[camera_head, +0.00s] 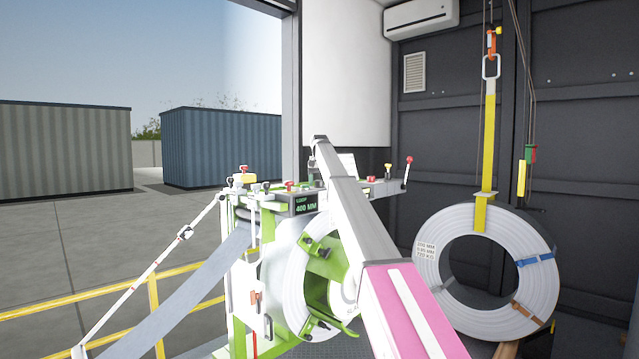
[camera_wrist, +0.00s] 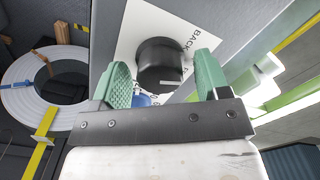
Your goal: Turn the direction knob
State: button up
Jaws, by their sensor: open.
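The direction knob (camera_wrist: 158,62) is black and round with a pale pointer mark on its face, seen in the wrist view. It sits on a white plate (camera_wrist: 136,40) lettered "BACK", with other lettering partly hidden. My gripper (camera_wrist: 162,66) is open, with one green finger on each side of the knob. Gaps show between the fingers and the knob, and I see no clear contact. In the head view my arm hides the knob and the gripper does not show clearly.
A steel coil (camera_head: 428,272) hangs from a yellow strap (camera_head: 488,145) at right. A yellow railing (camera_head: 155,310) runs at left. A blue part (camera_wrist: 143,100) lies near the left finger.

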jog(key=c, duration=0.9)
jog(key=shift+c, duration=0.2)
jog(key=shift+m, duration=0.4)
jog(key=m, duration=0.3)
jog(key=shift+m, duration=2)
jog(key=o, duration=0.9)
jog(key=shift+o, duration=0.2)
